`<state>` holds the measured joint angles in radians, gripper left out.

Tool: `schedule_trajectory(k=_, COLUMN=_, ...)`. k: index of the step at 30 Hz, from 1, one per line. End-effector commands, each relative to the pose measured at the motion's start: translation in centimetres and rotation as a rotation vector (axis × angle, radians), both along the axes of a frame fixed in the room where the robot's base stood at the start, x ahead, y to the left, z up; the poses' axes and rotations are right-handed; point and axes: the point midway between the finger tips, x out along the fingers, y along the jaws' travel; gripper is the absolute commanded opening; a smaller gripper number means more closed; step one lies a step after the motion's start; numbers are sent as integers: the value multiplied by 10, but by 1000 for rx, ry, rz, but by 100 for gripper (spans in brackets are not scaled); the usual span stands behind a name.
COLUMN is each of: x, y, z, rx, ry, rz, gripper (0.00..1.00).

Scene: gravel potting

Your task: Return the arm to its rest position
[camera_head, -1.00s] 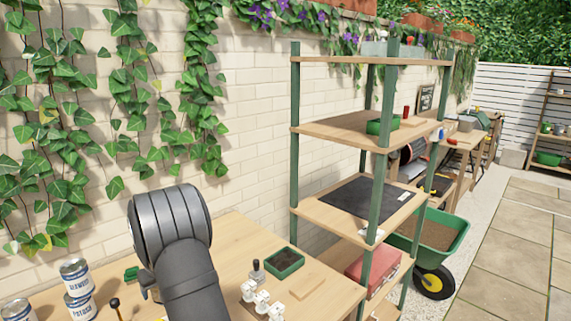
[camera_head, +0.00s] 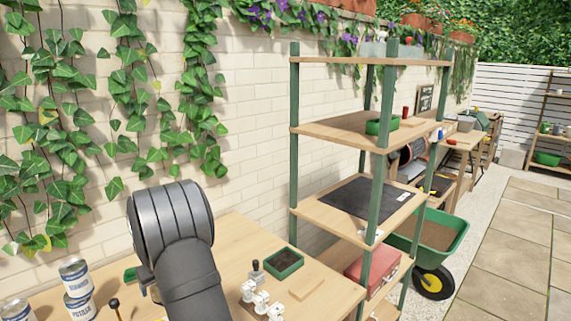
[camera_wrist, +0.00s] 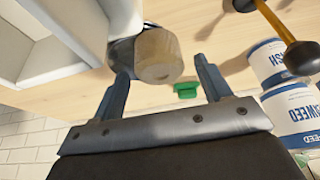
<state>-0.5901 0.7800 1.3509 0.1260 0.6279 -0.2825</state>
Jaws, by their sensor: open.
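My gripper (camera_wrist: 163,88) shows in the wrist view with its two fingers spread apart and nothing held between them. A round wooden-ended object (camera_wrist: 158,55) with a dark and metallic body lies beyond the fingertips, near the left finger; I cannot tell whether they touch. A small green item (camera_wrist: 186,90) shows between the fingers, farther off on the wooden table. In the head view my arm's dark rounded links rise over the wooden table (camera_head: 235,240), and the gripper itself is hidden.
White and blue tins (camera_head: 76,278) stand at the table's left, also near the right finger in the wrist view (camera_wrist: 290,108). A green tray of soil (camera_head: 284,263) and small white fittings (camera_head: 262,300) sit right of my arm. A shelf rack (camera_head: 380,200) stands beyond.

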Motion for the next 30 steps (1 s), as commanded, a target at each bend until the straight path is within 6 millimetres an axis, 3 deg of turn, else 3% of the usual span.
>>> schedule_trajectory(k=16, x=-28, y=-28, z=96, rx=3, ry=-1, rz=0, gripper=71)
schedule_trajectory(k=30, x=-4, y=-4, z=13, rx=-1, ry=3, rz=0, gripper=71)
